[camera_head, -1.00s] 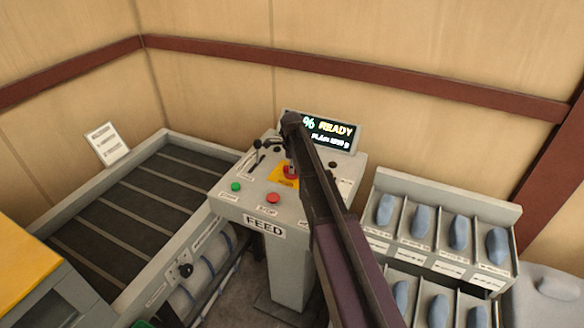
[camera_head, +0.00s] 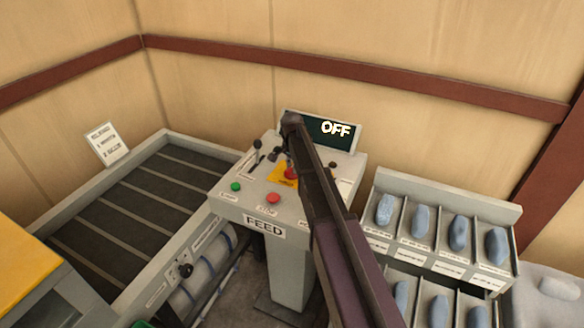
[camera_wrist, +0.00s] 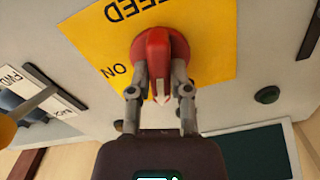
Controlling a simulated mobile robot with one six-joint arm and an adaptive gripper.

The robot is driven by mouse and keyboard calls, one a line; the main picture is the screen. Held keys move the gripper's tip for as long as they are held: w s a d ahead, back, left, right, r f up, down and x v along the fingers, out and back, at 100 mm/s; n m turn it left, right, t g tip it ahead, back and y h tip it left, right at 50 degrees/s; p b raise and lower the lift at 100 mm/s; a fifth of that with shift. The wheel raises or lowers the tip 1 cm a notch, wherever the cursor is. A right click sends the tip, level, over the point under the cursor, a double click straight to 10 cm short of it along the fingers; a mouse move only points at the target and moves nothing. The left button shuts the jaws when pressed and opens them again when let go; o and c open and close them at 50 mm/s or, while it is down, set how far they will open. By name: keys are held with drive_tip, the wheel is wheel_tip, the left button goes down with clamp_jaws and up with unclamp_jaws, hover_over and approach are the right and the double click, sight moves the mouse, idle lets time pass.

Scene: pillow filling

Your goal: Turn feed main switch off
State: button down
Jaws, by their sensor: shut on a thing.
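The red rotary main switch (camera_wrist: 158,48) sits on a yellow plate (camera_wrist: 85,42) lettered FEED and ON, which appears upside down in the wrist view. My gripper (camera_wrist: 158,80) is shut on the switch handle, one finger on each side. In the head view the red switch (camera_head: 291,174) shows on the sloped top of the grey FEED console (camera_head: 225,193), partly hidden by my arm. The console display (camera_head: 336,130) reads OFF.
A green button (camera_head: 236,187) and a red button (camera_head: 273,198) sit on the console's front part. Levers (camera_head: 256,145) stand at its left. A slatted conveyor bed (camera_head: 130,205) lies to the left, and a rack of blue pieces (camera_head: 421,222) stands right.

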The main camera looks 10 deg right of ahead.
drive_tip(key=n, duration=0.3)
drive_tip(key=shift+n, duration=0.4)
idle(0.3)
drive_tip(key=c, duration=0.6)
unclamp_jaws()
drive_tip(key=shift+o, duration=0.2)
drive_tip(key=shift+m, duration=0.5)
